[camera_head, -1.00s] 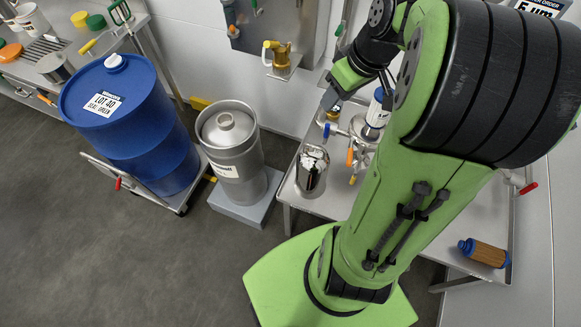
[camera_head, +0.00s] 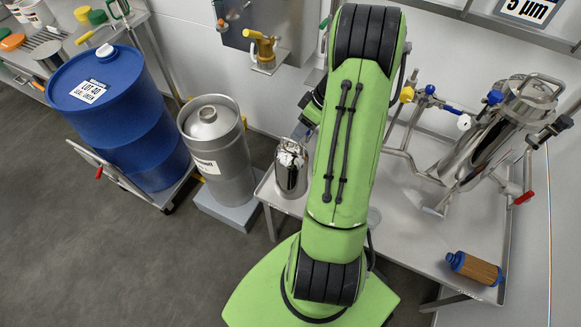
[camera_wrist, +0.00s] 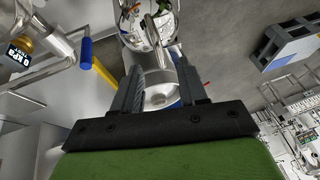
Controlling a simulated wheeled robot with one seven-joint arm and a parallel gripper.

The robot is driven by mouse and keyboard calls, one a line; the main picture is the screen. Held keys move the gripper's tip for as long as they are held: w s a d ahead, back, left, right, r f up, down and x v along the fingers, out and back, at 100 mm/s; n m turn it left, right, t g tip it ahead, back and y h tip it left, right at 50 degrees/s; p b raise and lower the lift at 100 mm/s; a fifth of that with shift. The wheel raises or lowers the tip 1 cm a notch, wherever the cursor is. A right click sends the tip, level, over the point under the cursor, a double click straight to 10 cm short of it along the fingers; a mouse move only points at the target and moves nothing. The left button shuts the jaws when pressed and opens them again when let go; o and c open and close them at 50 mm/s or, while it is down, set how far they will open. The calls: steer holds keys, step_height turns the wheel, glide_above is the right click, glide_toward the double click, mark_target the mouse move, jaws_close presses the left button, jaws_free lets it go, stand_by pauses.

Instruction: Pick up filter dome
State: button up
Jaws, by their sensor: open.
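A polished steel dome (camera_head: 291,170) with a handle on top stands upright at the left end of the steel table, partly behind my arm. I take it to be the filter dome. In the wrist view, a shiny curved steel body (camera_wrist: 148,28) shows beyond my fingertips, probably the same dome. My gripper (camera_wrist: 160,80) is open. A bent steel bar and a pale round part show between its fingers; I cannot tell whether they touch. In the head view, my arm hides most of the gripper, which is close above the dome.
A tilted steel filter housing (camera_head: 490,140) with pipes and valves stands on the table's right. A brown cartridge with blue ends (camera_head: 475,268) lies at the front right. A steel keg (camera_head: 217,150) and a blue drum (camera_head: 112,110) stand left. A blue-yellow handle (camera_wrist: 88,55) is near my gripper.

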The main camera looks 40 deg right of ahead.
mark_target(291, 140)
steer(key=b+x, duration=0.2)
steer(key=x, duration=0.4)
steer(key=shift+w+a+f, duration=0.15)
steer(key=shift+w+f, duration=0.1)
steer(key=shift+f, duration=0.1)
steer(key=shift+r, duration=0.1)
jaws_close()
steer(key=shift+r, duration=0.1)
stand_by(0.8)
